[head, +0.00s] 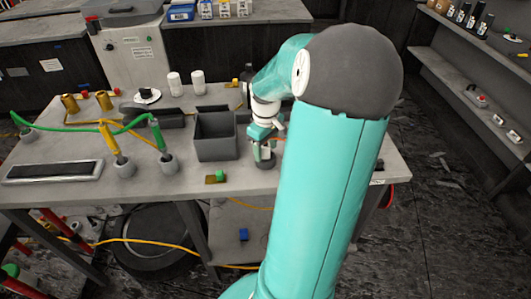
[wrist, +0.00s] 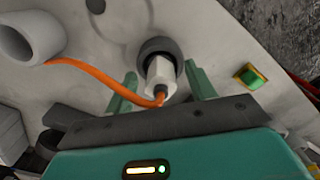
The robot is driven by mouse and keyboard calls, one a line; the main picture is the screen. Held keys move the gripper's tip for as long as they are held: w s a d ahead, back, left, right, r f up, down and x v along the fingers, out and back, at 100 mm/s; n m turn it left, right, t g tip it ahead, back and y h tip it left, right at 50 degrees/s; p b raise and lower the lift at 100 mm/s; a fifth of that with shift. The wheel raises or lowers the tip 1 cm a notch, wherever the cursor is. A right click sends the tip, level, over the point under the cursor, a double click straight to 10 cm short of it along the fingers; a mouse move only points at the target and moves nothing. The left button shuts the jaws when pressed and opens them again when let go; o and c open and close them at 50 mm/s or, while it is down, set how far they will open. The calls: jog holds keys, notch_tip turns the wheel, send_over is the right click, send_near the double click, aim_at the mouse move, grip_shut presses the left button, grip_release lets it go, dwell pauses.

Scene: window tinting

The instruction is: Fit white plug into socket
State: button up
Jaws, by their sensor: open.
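The white plug (wrist: 161,72), with an orange cable, shows in the wrist view between my gripper's two green fingers. Its far end is at a dark grey round holder or socket (wrist: 149,45); how deep it sits is hidden. My gripper (wrist: 163,88) is open, with a gap visible between the plug and the right finger. In the head view my gripper (head: 264,148) points down at the table's right part, over a small grey round base (head: 267,160). The plug is too small or hidden to make out there.
A grey open bin (head: 215,150) stands left of my gripper. Grey holders with a green plug (head: 157,135) and a yellow plug (head: 110,142) stand further left. A green block on a yellow plate (head: 219,176) lies near the front edge. A pale hollow cylinder (wrist: 32,40) is beside the cable.

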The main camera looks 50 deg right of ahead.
jog(key=shift+f, duration=0.3)
jog(key=c, duration=1.1)
jog(key=shift+o, duration=0.2)
jog(key=shift+r, duration=0.5)
notch_tip(320, 180, up, 2)
jog(key=shift+r, duration=0.1)
jog(key=s+d+r, duration=0.2)
jog(key=d+r, duration=0.8)
jog(key=d, duration=0.3)
jog(key=shift+s+d, duration=0.15)
jog(key=shift+s, duration=0.1)
